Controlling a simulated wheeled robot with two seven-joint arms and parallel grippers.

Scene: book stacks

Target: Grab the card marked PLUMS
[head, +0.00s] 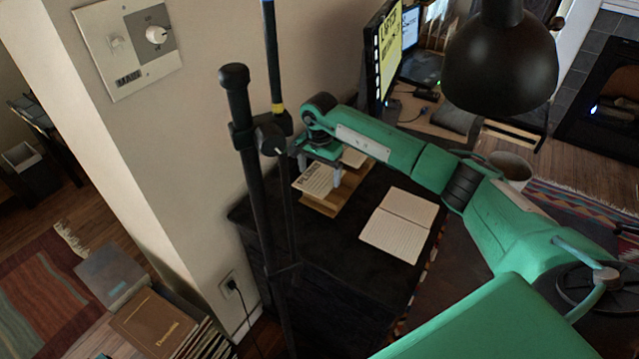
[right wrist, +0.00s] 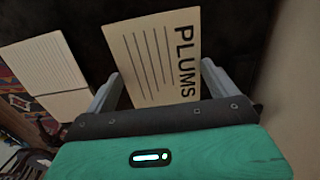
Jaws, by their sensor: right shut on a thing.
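The card marked PLUMS (head: 314,180) is cream with ruled lines and dark lettering. It is at a wooden holder (head: 322,206) on the dark cabinet top. The card (right wrist: 152,62) also shows in the right wrist view, between my fingers, its word PLUMS along its right edge. My right gripper (head: 337,178) is over the holder, pointing down, shut on the card. In the right wrist view, the right gripper (right wrist: 160,85) has one finger at each side of the card. Whether the card still touches the holder cannot be told. My left gripper is not in view.
An open lined notebook (head: 400,224) lies right of the holder on the dark cabinet (head: 345,265). A black stand pole (head: 255,190) rises at the cabinet's left. A black lamp shade (head: 500,62) hangs at upper right. A monitor (head: 388,45) stands behind.

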